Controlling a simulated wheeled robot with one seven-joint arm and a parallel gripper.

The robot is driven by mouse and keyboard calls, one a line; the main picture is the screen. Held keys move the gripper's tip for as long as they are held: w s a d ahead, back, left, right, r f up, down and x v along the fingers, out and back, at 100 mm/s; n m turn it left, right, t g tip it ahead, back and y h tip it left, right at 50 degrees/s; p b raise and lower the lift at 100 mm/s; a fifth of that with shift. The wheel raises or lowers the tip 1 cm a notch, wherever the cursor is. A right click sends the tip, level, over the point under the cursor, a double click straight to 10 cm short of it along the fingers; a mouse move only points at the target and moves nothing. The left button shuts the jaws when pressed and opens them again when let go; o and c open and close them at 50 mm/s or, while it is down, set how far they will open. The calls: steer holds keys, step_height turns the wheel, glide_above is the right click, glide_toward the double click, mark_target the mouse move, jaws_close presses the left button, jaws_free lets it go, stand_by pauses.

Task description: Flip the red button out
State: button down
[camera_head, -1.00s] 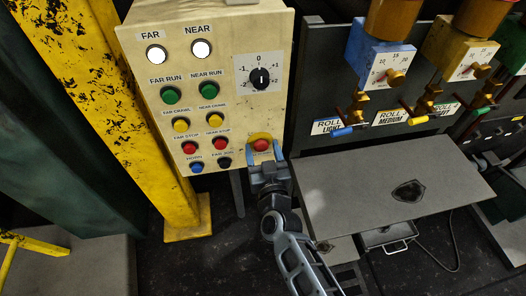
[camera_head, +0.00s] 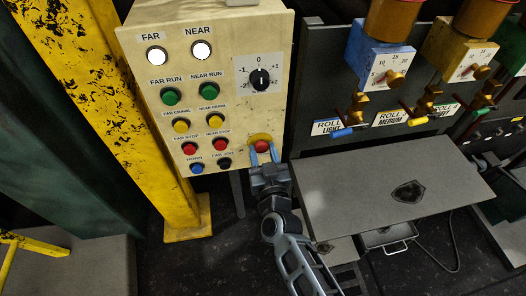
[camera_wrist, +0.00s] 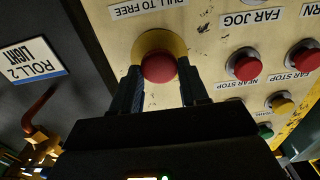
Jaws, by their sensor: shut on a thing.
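The red button (camera_head: 262,147) sits on a yellow round plate at the lower right of the cream control panel (camera_head: 222,113). In the wrist view the red button (camera_wrist: 158,67) shows large at the top centre, its round face toward the camera, with a yellow ring (camera_wrist: 160,41) behind it. A "PULL TO FREE" label is beside it. My gripper (camera_head: 264,153) has one finger on each side of the button and is shut on it. In the wrist view my gripper (camera_wrist: 160,80) shows both dark fingers flanking the button; the exact contact is hidden.
Smaller red, yellow, green and blue buttons and a black dial (camera_head: 260,79) are on the same panel. A grey table (camera_head: 350,190) stands to the right, below valves with coloured handles. A yellow post (camera_head: 110,100) stands left of the panel.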

steer(key=shift+p+v, duration=0.55)
steer(key=shift+v, duration=0.35)
steer(key=shift+f, duration=0.1)
steer(key=c, duration=0.6)
jaws_free()
steer(key=shift+s, duration=0.1)
steer(key=shift+p+v, duration=0.5)
steer(key=shift+v, duration=3.4)
